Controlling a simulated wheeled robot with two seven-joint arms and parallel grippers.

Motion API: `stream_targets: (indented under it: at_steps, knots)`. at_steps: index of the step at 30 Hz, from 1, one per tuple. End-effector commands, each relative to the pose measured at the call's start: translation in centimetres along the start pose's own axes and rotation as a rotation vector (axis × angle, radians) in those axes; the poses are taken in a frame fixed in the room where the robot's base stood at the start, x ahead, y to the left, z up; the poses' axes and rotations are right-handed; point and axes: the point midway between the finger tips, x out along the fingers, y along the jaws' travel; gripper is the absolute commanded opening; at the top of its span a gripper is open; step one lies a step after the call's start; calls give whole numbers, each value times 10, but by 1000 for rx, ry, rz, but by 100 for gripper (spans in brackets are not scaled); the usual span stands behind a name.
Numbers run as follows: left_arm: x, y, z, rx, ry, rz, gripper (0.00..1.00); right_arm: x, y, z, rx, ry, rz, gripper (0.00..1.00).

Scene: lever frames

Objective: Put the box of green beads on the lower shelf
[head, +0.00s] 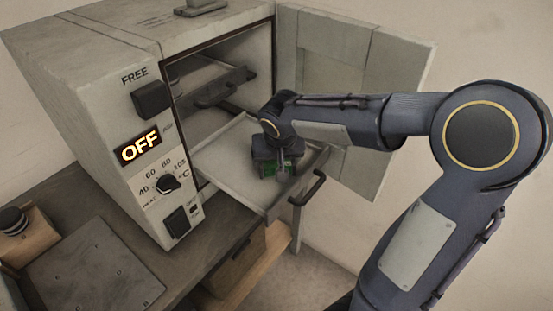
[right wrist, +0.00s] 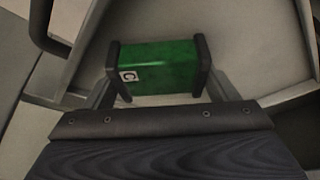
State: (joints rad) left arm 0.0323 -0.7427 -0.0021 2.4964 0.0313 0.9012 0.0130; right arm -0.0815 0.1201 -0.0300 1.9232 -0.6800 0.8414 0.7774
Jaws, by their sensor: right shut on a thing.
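The box of green beads (right wrist: 160,66) is green with a small white label marked C, seen in the right wrist view between the two fingers. My right gripper (head: 268,166) is shut on the box, which shows only as bits of green in the head view, over the pulled-out lower shelf (head: 225,167). I cannot tell whether the box touches the shelf. The lower shelf is a pale tray with a dark handle at its front, sticking out of the open oven (head: 80,85). My left gripper is not in view.
The oven door (head: 395,75) stands open at the right. An upper shelf (head: 215,85) with a dark handle is inside the oven. The display (head: 140,147) reads OFF. A wooden block with a dark round top (head: 20,230) and a grey plate (head: 90,270) lie at lower left.

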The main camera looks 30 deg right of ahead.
Motion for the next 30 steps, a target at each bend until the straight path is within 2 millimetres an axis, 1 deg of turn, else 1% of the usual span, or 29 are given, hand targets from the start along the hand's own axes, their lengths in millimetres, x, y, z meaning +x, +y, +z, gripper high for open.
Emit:
stream_targets:
  at_steps: [2, 3, 6, 7, 13, 16, 17, 20, 27, 30]
  knots:
    - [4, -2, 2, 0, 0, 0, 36, 4, 0, 1, 0, 1, -1, 54]
    - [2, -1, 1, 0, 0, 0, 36, 2, 0, 1, 0, 0, 0, 85]
    - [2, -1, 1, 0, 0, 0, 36, 2, 0, 1, 0, 0, 0, 98]
    - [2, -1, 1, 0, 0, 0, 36, 2, 0, 1, 0, 0, 0, 100]
    - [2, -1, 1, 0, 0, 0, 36, 1, 0, 1, 0, 0, 0, 100]
    - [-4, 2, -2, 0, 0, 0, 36, -4, 0, -2, 0, 0, 0, 100]
    - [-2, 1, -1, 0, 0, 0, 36, -6, 0, -1, 0, 2, -1, 100]
    - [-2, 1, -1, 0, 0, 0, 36, -21, 0, -2, 1, 4, -1, 100]
    - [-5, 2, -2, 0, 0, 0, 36, -74, -1, -2, -1, 6, -3, 100]
    - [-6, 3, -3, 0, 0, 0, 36, -93, 0, -1, 1, 4, -3, 100]
